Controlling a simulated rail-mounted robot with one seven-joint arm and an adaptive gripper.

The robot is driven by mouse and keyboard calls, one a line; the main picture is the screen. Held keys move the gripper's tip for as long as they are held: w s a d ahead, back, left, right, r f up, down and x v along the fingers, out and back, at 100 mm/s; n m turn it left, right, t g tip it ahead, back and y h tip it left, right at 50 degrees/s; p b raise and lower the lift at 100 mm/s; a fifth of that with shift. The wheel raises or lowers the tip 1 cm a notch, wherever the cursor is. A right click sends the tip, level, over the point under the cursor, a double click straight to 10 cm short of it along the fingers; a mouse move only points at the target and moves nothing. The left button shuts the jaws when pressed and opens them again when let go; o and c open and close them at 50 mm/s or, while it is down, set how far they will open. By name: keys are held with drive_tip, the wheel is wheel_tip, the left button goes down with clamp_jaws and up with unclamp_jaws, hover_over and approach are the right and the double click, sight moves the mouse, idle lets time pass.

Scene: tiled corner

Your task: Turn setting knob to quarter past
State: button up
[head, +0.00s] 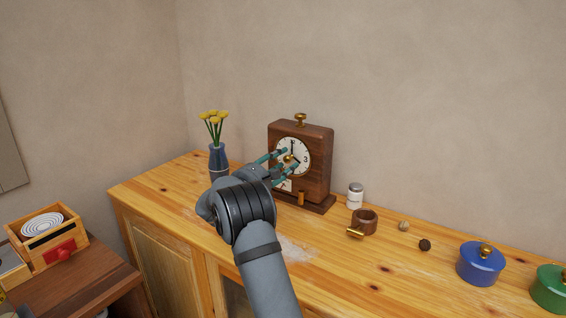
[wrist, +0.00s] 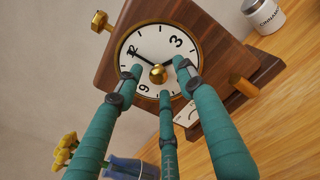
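A dark wooden clock (head: 319,150) stands upright on the cabinet top. Its white dial (head: 302,145) faces me, with a round brass knob (wrist: 157,74) at the centre. In the wrist view the long black hand (wrist: 144,58) points at 12; a shorter hand (wrist: 169,64) points past the 3, partly covered by a finger. My gripper (head: 289,160) is in front of the dial. Its three teal fingers are spread around the knob, with visible gaps between the fingertips and the knob. Whether any fingertip touches the dial I cannot tell.
A brass knob (head: 300,118) tops the clock, and a small wooden peg (head: 301,199) is at its front. A blue vase (head: 218,158) with yellow flowers stands left. A spice jar (head: 355,196), brown cup (head: 365,221) and blue pot (head: 480,266) stand right.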

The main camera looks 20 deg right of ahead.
drive_tip(key=shift+c, duration=1.1)
drive_tip(key=c, duration=0.7)
drive_tip(key=shift+f, duration=0.1)
clamp_jaws()
